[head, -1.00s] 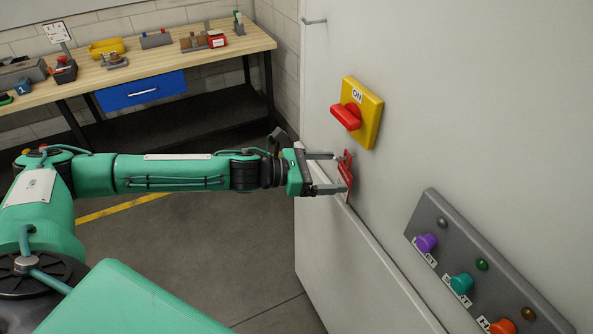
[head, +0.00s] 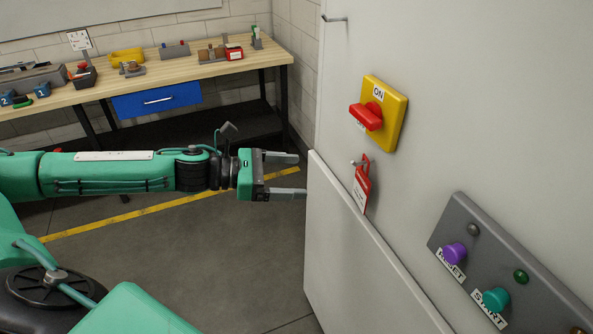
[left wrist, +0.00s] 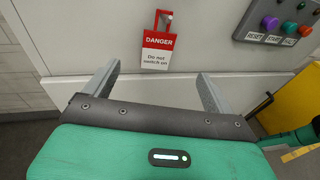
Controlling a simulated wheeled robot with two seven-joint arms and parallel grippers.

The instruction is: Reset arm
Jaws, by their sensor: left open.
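My left gripper (head: 284,176) is open and empty, its two fingers pointing right toward the grey cabinet, apart from it. In the left wrist view its fingers (left wrist: 160,88) stand wide apart with nothing between them. A red and white danger tag (head: 362,185) reading "Do not switch on" hangs from a small peg on the cabinet front, to the right of the fingers. It also shows beyond the fingers in the left wrist view (left wrist: 158,52). My right gripper is not in view.
Above the tag is a yellow switch box (head: 394,118) with a red handle near ON. A grey button panel (head: 470,216) with purple and teal buttons is at lower right. A wooden workbench (head: 190,66) stands at the back left. The floor below my left arm looks clear.

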